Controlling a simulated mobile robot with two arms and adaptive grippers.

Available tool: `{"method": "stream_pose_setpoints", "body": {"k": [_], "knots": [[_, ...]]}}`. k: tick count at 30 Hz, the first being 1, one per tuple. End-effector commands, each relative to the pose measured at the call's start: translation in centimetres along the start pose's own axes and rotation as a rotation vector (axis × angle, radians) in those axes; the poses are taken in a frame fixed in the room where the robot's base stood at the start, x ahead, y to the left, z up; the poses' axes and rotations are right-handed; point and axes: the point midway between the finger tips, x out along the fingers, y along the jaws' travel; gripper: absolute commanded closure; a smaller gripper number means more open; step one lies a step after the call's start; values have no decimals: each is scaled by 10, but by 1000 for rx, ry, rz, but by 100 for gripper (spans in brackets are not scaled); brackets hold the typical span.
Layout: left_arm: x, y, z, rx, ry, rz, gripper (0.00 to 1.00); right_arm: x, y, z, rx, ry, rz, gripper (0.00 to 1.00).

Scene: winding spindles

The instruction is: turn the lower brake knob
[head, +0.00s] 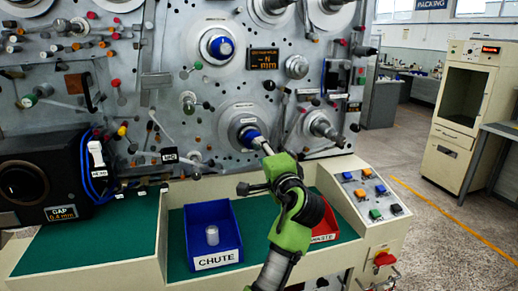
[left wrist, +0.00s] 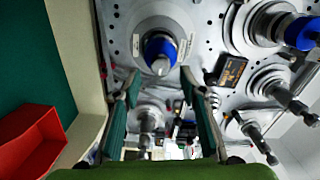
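The lower brake knob (head: 249,134) is a blue cap in a pale disc low on the grey machine panel. It also shows in the left wrist view as a blue ring with a grey centre (left wrist: 160,48), facing the camera. My left gripper (head: 254,168) is open, its fingers spread, just in front of and below the knob. In the left wrist view, the green-grey fingers of the gripper (left wrist: 159,76) stand either side of the knob's line, with nothing between them. Whether a fingertip touches the knob, I cannot tell. My right gripper is not in view.
A similar upper blue knob (head: 221,46) sits above. Bare spindles (head: 325,127) project at the right. Below are a blue CHUTE bin (head: 228,240) holding a pale cylinder (head: 212,235), a red WASTE bin (head: 328,222) and a button panel (head: 370,195). Green mat lies bare at left.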

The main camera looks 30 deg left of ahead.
Motion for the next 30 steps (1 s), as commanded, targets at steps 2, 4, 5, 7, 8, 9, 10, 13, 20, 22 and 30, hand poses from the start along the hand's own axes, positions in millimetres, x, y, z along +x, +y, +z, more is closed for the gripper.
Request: {"method": "stream_pose_setpoints", "body": {"k": [2, 4, 5, 7, 8, 9, 10, 13, 20, 22, 30], "knots": [[-19, 2, -1, -2, 2, 3, 62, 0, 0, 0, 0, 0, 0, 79], [-33, 1, -1, -3, 2, 3, 62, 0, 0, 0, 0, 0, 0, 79], [-39, 1, 0, -2, 1, 3, 62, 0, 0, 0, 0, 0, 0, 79], [-50, 1, 0, -2, 2, 3, 62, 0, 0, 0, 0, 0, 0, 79], [-54, 1, 0, -1, 1, 3, 62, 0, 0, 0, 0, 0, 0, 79], [-59, 1, 0, 0, 1, 3, 62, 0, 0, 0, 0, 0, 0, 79], [-62, 1, 0, -1, 1, 3, 62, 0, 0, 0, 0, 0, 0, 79], [-69, 1, 0, -1, -1, 2, 62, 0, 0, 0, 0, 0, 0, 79], [-72, 0, 0, 0, -1, 1, 62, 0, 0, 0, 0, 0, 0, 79], [-72, 1, 0, 0, -1, 1, 62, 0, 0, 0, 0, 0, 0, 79], [-72, 1, 0, -1, -1, 3, 62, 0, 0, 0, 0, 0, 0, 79]]}}
